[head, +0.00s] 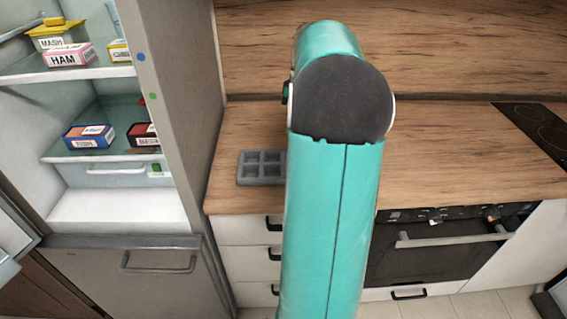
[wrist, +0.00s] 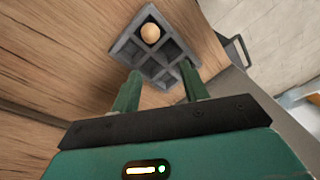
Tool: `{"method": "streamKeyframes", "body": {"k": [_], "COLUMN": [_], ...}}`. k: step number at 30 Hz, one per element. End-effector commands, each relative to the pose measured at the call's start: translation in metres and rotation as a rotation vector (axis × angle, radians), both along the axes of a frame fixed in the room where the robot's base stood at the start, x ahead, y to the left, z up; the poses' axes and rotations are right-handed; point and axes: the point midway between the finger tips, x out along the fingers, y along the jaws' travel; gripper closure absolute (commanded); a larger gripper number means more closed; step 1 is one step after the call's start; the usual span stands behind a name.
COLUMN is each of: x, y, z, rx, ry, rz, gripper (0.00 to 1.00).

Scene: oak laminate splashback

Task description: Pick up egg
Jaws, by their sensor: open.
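A round tan egg (wrist: 151,33) sits in a corner compartment of a grey egg tray (wrist: 126,47) in the wrist view. The other tray compartments that I can see look empty. My gripper (wrist: 160,82) is open, with its two green fingers apart and nothing between them. The fingertips point toward the tray and appear over its near end, apart from the egg. In the head view the tray (head: 262,167) lies on the wooden counter, partly hidden by my teal arm. The egg and my gripper are hidden there.
The wooden counter (head: 440,150) is clear around the tray. An open fridge (head: 115,210) with several food boxes stands at the left. An oven (head: 440,245) and a black hob (head: 535,125) are at the right. Drawers with handles lie below the counter.

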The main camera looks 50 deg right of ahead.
Motion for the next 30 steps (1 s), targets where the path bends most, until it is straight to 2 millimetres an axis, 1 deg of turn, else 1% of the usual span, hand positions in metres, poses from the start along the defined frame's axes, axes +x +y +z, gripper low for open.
{"method": "streamKeyframes", "body": {"k": [1,2,5,8,15,18,23,25,30], "x": [-0.004,-0.006,-0.01,-0.009,-0.005,-0.004,-0.004,-0.005,-0.005], "y": [-0.011,-0.015,-0.02,-0.018,-0.011,-0.009,-0.008,-0.008,-0.006], "z": [-0.004,-0.006,-0.013,-0.026,-0.072,-0.085,-0.096,-0.104,-0.131], "rx": [0.011,0.016,0.024,0.024,0.024,0.024,0.023,0.024,0.024], "ry": [-0.003,-0.004,-0.005,-0.004,-0.004,-0.004,-0.004,-0.004,-0.003], "rz": [0.001,0.005,0.008,0.009,0.01,0.011,0.012,0.012,0.012], "gripper": [0.55,0.55,0.55,0.55,0.55,0.55,0.55,0.55,0.55]}}
